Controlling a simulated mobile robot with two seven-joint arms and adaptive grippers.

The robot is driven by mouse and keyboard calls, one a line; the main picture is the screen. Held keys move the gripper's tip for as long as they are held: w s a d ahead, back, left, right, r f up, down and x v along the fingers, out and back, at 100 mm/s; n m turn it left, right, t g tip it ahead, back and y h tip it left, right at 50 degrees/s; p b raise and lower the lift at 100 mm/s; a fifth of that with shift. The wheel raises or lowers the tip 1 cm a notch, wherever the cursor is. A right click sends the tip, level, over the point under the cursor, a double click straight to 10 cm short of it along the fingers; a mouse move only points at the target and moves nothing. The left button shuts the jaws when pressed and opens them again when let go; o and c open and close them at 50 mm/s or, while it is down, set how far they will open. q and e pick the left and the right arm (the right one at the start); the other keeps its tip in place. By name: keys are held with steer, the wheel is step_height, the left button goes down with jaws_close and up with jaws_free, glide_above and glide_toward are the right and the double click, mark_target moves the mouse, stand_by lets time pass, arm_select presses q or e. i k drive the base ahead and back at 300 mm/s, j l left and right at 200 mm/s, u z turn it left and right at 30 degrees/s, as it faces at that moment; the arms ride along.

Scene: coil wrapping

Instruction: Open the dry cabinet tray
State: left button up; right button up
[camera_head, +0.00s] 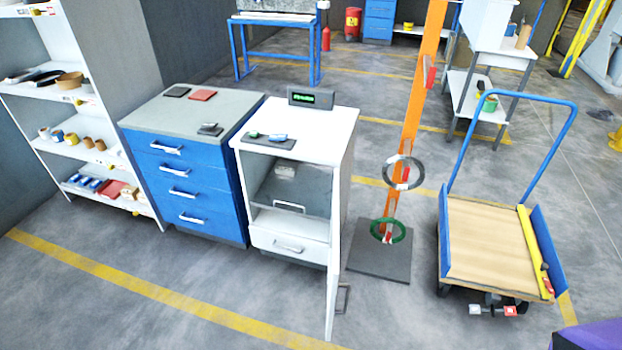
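The white dry cabinet (310,124) stands in the middle, with a small dark display (311,97) showing green text on its top. Its door (334,262) is swung open toward me and seen nearly edge-on, with a handle (343,298) near its bottom right. Inside, a dark grey tray (290,188) with a pale handle on its front holds a small light object (285,170). Below it is a white drawer front (288,243) with a bar handle, looking closed. I cannot tell how far the grey tray is pulled out. Neither of my grippers is in view.
A blue drawer cabinet (182,180) stands left of the dry cabinet, beside a white shelf (28,88) with small goods. On the right are an orange post (412,115) with rings on a dark base, and a flat cart (490,238). The floor in front is clear.

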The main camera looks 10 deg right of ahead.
mark_target(308, 193)
steer(key=i+l, duration=0.1)
steer(key=l, duration=0.3)
steer(key=i+l, duration=0.1)
steer(key=l, duration=0.35)
steer(key=i+l, duration=0.1)
steer(key=l, duration=0.3)
steer(key=u, duration=0.05)
